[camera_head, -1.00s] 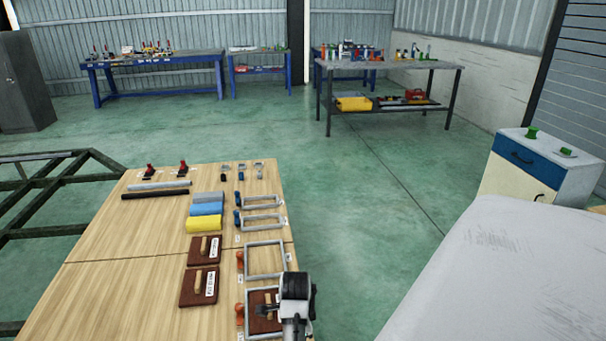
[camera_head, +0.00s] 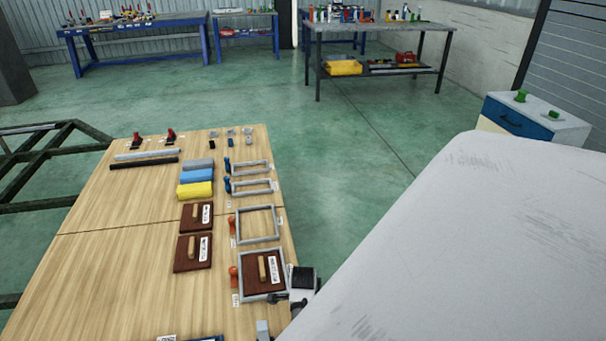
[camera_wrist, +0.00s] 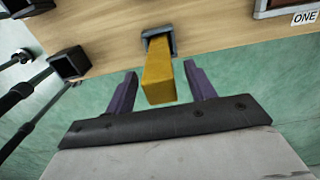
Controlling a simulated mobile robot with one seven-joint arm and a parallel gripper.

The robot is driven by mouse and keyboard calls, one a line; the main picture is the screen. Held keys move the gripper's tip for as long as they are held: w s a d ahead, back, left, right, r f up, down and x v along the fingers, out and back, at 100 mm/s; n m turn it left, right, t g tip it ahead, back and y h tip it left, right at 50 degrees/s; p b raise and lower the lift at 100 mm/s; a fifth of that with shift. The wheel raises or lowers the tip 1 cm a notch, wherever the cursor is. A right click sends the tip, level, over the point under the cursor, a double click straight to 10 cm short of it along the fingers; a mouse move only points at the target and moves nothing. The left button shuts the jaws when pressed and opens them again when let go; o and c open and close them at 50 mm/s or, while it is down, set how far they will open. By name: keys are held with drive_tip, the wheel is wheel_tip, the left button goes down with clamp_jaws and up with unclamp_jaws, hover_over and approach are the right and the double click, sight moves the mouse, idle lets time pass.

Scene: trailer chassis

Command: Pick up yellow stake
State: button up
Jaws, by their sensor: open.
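In the wrist view, the yellow stake (camera_wrist: 158,76) is a square bar sitting in a grey socket (camera_wrist: 157,40) at the edge of the wooden table. Its free end points toward my gripper (camera_wrist: 161,88). The two purple fingers are open, one on each side of the stake, with a visible gap on both sides. The stake looks free of the fingers. In the head view I cannot make out the stake, and the fingers do not show clearly.
In the wrist view, a dark socket (camera_wrist: 70,63) with a rod is to the left. In the head view, the wooden table (camera_head: 110,270) holds grey frames (camera_head: 258,223), brown boards (camera_head: 192,253) and yellow, blue and grey blocks (camera_head: 195,190). Green floor (camera_head: 320,170) lies right of the table.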

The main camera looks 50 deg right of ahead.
drive_tip(key=shift+f, duration=1.15)
clamp_jaws()
drive_tip(key=shift+r, duration=0.2)
